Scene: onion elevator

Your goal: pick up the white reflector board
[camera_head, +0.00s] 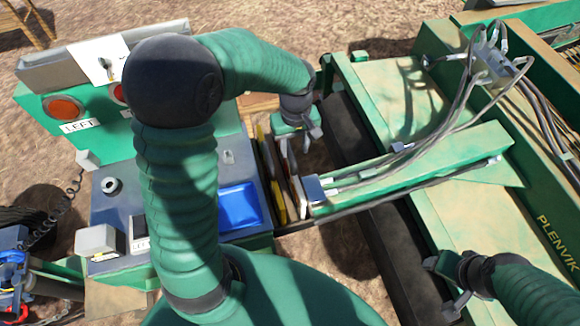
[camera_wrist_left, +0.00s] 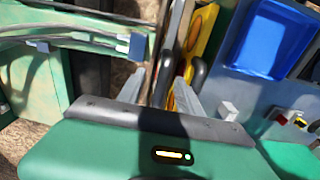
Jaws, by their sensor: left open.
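A narrow rack between the blue-grey console and the green conveyor arm holds several thin upright boards. A pale edge in it, which looks like the white reflector board (camera_head: 299,193), stands beside red and yellow boards (camera_head: 277,198). In the left wrist view a pale strip (camera_wrist_left: 178,32) runs beside the yellow board (camera_wrist_left: 203,32). My left gripper (camera_head: 297,143) is open over the far end of the rack. Its fingers (camera_wrist_left: 160,90) point down at the boards, with no board clearly held. My right gripper (camera_head: 446,284) is open and empty above the green machine at lower right.
A blue tray (camera_head: 238,205) sits on the console left of the rack. The green conveyor arm (camera_head: 420,165) with hoses closes in the rack's right side. An orange-lamp panel (camera_head: 65,107) stands at upper left. My left arm covers part of the console.

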